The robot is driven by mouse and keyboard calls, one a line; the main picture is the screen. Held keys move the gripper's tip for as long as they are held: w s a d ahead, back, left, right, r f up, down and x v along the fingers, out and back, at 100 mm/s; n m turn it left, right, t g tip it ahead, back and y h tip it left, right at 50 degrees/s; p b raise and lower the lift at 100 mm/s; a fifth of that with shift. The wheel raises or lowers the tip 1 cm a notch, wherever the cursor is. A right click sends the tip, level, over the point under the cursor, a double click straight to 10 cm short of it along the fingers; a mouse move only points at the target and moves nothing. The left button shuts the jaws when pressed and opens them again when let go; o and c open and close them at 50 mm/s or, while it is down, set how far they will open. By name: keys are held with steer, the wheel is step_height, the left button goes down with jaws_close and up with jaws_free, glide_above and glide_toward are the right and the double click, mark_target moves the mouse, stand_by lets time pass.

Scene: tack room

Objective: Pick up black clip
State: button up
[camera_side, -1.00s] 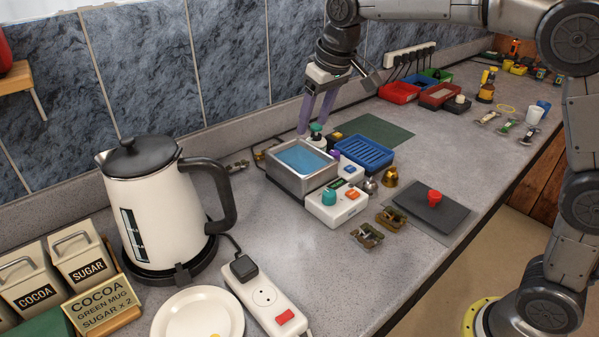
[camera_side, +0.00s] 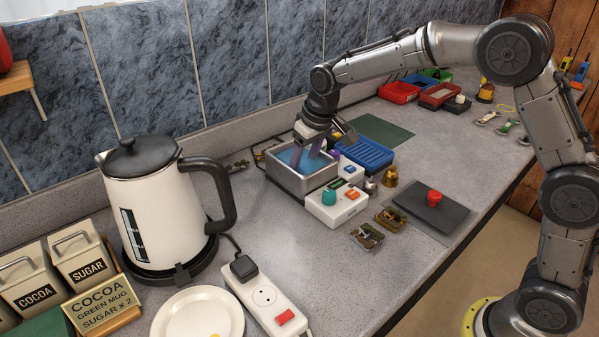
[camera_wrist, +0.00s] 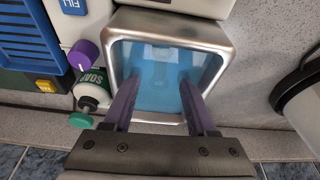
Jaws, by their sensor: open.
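I cannot make out a black clip in either view. My gripper (camera_side: 305,160) points down over the metal tub (camera_side: 284,182) of blue liquid. Its purple fingers are apart with nothing seen between them. In the wrist view, my gripper (camera_wrist: 159,85) has its fingertips within the outline of the tub (camera_wrist: 112,62), over the blue liquid (camera_wrist: 160,62). Whether the tips touch the liquid is unclear. Two dull metal clips, one nearer (camera_side: 367,236) and one farther (camera_side: 391,218), lie on the counter right of the tub.
A kettle (camera_side: 155,205) is at the left. Open counter (camera_side: 300,250) lies in front.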

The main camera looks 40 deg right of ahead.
steer(key=shift+w+f, duration=0.25)
steer(key=shift+f, duration=0.45)
jaws_close()
steer(key=shift+r, duration=0.1)
